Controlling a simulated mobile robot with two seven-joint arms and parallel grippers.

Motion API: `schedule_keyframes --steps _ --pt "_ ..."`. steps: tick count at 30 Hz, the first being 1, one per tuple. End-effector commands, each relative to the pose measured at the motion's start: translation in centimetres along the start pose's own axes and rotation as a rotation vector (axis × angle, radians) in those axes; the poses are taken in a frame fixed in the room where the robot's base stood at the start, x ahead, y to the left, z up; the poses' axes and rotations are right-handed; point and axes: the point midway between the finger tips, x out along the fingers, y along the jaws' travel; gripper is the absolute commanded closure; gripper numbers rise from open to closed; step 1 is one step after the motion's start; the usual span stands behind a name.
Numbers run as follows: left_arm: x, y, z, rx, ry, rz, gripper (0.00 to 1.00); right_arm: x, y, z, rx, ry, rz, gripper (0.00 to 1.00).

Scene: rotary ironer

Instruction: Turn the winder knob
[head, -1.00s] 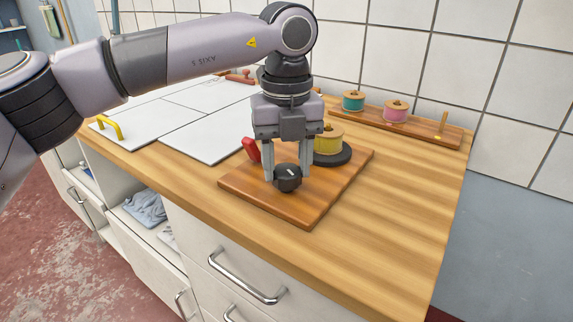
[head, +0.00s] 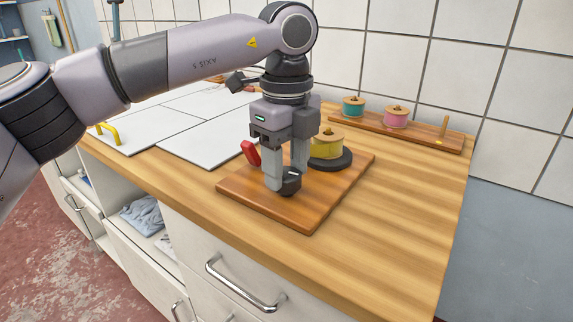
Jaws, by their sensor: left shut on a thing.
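The winder is a brown wooden board (head: 318,211) on the counter. Its black winder knob (head: 291,184) sits near the front of the board and is partly hidden by a finger. My left gripper (head: 285,181) points down from above and is shut on the knob, one finger at its front left and one behind it. A yellow spool (head: 327,144) stands on a round black disc (head: 334,160) on the board, behind and right of the gripper. A red lever (head: 251,153) stands at the board's left. My right gripper is not in view.
A wooden rack (head: 420,134) at the back holds a teal spool (head: 353,106), a pink spool (head: 396,116) and a bare peg (head: 444,125). White panels (head: 203,136) lie to the left, with a yellow handle (head: 109,132). The counter's right side (head: 410,220) is clear.

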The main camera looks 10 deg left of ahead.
Motion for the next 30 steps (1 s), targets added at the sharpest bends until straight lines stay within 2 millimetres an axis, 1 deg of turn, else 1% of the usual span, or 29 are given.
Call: schedule_keyframes --steps 12,13,14,15,22,25,28,30 --pt "-0.1 0.0 0.1 -0.009 -0.003 -0.003 0.82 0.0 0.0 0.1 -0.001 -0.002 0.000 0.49" --pt "-0.1 0.0 0.1 -0.008 -0.003 -0.003 0.48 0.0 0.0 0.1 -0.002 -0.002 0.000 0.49" --pt "-0.1 0.0 0.1 -0.008 -0.002 -0.003 0.39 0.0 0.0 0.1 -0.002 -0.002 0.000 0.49" --pt "-0.1 0.0 0.1 -0.008 -0.002 -0.003 0.26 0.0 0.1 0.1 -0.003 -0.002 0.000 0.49" --pt "-0.1 0.0 0.0 -0.007 -0.001 -0.001 0.26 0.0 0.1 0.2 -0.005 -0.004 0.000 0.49" --pt "-0.3 0.0 0.0 -0.007 -0.001 -0.002 0.26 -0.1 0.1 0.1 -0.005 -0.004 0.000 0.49" --pt "-1.4 -0.1 0.0 -0.008 -0.002 -0.003 0.26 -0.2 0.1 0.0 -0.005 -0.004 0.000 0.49" --pt "-2.5 -0.1 0.0 -0.007 -0.002 -0.004 0.26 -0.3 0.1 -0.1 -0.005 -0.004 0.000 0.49"
